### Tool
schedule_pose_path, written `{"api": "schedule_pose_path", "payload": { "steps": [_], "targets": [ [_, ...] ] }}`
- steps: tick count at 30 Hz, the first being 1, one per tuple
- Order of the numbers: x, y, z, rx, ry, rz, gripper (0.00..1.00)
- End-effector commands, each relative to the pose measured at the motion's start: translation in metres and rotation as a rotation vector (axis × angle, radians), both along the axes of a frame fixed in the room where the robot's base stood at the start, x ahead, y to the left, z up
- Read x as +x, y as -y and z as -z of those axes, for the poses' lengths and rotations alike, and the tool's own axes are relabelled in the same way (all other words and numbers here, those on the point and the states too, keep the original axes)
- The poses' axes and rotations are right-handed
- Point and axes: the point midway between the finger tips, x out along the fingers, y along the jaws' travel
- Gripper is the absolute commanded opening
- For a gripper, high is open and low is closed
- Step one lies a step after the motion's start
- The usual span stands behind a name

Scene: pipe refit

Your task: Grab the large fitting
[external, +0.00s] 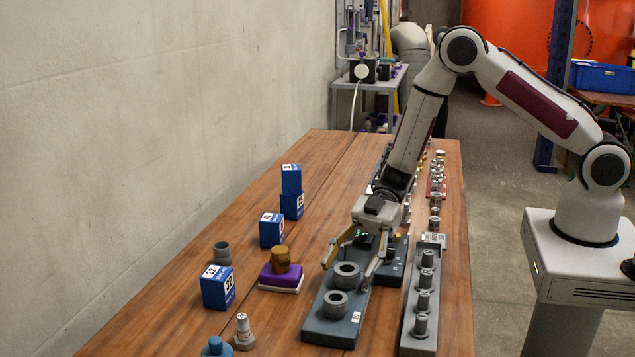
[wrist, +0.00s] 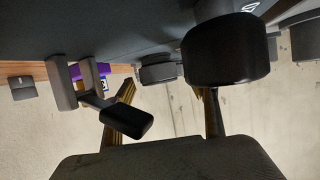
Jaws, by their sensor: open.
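Two thick grey ring-shaped fittings stand on a dark grey tray (external: 320,328) in the external view. The rear one, apparently the larger fitting (external: 347,270), is close to my gripper (external: 347,277); the front one (external: 335,301) is nearer the camera. My gripper is open, pointing down, with one finger to the left and one to the right of the rear fitting. I cannot tell whether either finger touches it. The wrist view is tilted and partly blocked by dark rounded parts; a grey round fitting (wrist: 158,73) shows beyond the fingers.
Blue boxes (external: 217,288) and a gold fitting (external: 281,260) on a purple block (external: 279,276) stand to the left. A rack of grey fittings (external: 420,327) runs along the right.

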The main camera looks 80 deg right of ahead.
Motion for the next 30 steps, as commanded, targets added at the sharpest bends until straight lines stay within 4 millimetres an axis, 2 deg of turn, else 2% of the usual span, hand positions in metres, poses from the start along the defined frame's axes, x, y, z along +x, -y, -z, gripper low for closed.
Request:
{"api": "schedule_pose_path", "payload": {
  "steps": [11, 12, 15, 17, 30],
  "targets": [
    [0.0002, 0.0004, -0.0002, 0.000, 0.000, 0.001, 0.58],
    [0.0002, 0.0004, -0.0002, 0.000, 0.000, 0.001, 0.56],
    [0.0002, 0.0005, -0.0002, 0.000, 0.000, 0.001, 0.30],
    [0.0002, 0.0005, -0.0002, 0.000, 0.000, 0.001, 0.16],
    [0.0004, 0.0005, -0.0027, 0.000, 0.001, 0.001, 0.16]
  ]
}}
